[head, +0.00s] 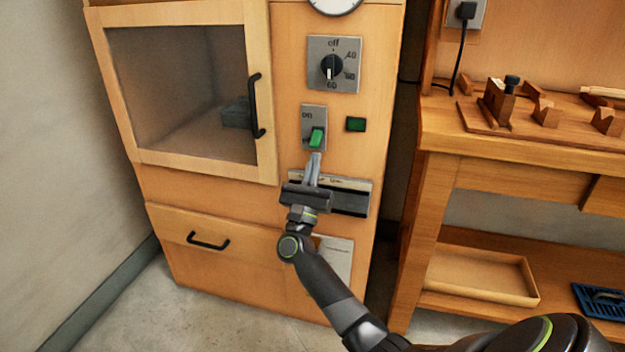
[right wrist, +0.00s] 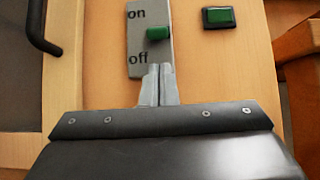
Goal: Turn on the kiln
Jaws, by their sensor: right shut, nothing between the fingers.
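The kiln is a wooden cabinet (head: 225,225) with a glazed door and a panel on its right side. The on/off switch plate (head: 308,116) carries a green rocker (head: 316,138). In the right wrist view the green rocker (right wrist: 158,33) sits between the words "on" and "off". A dark green lamp (head: 355,124) is to the right of the switch; it looks unlit. A dial (head: 332,67) above has its white mark pointing down at 60. My right gripper (head: 315,157) is shut and empty, its fingertips just below the rocker. My left gripper is not in view.
The door has a black handle (head: 256,105), and a drawer handle (head: 207,241) is at lower left. A dark slotted ledge (head: 350,198) lies behind my gripper. A wooden workbench (head: 520,145) with tools stands to the right. The floor in front is clear.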

